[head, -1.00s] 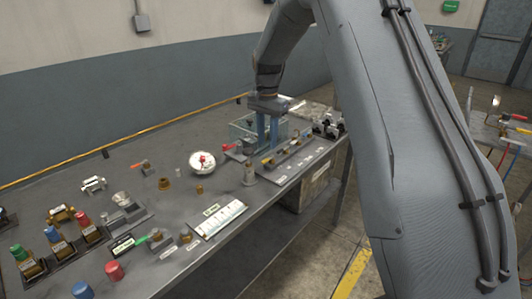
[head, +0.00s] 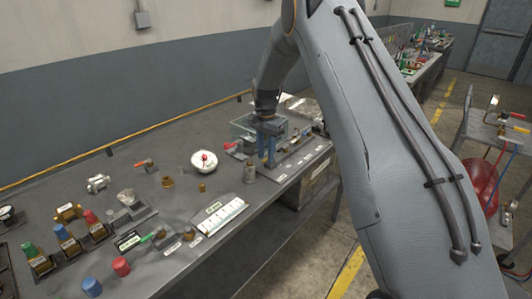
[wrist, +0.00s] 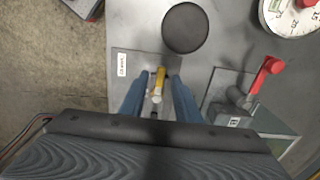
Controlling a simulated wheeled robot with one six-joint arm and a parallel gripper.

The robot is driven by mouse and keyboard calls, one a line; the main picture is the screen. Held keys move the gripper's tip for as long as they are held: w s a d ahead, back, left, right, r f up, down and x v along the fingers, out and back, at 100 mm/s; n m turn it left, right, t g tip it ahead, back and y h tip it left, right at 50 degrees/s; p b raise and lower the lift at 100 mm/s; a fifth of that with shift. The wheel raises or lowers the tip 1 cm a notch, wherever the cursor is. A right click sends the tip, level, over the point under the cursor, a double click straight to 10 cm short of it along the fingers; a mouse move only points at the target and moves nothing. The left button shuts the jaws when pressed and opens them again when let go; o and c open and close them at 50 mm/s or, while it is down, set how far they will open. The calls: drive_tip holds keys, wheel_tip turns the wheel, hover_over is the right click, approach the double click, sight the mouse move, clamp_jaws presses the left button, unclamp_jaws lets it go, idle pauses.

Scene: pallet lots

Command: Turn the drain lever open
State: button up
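The yellow-handled lever (wrist: 160,77) sits on a grey plate (wrist: 120,65) in the wrist view, with a small white label whose text I cannot read surely. My gripper (wrist: 157,82) is over it, its two blue fingers apart, one on each side of the lever. Gaps show between the fingers and the handle, so it is not clamped. In the head view my gripper (head: 266,162) points down at the near strip of fittings by the bench's far end; the lever is mostly hidden there by the fingers.
A red-handled valve (wrist: 267,75) stands to the right of my fingers in the wrist view. A dark round-topped post (wrist: 185,28) and a white gauge (wrist: 292,14) are close above. A clear-walled tank (head: 243,126) stands behind. Bench (head: 165,225) has open patches.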

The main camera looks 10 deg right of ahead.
clamp_jaws()
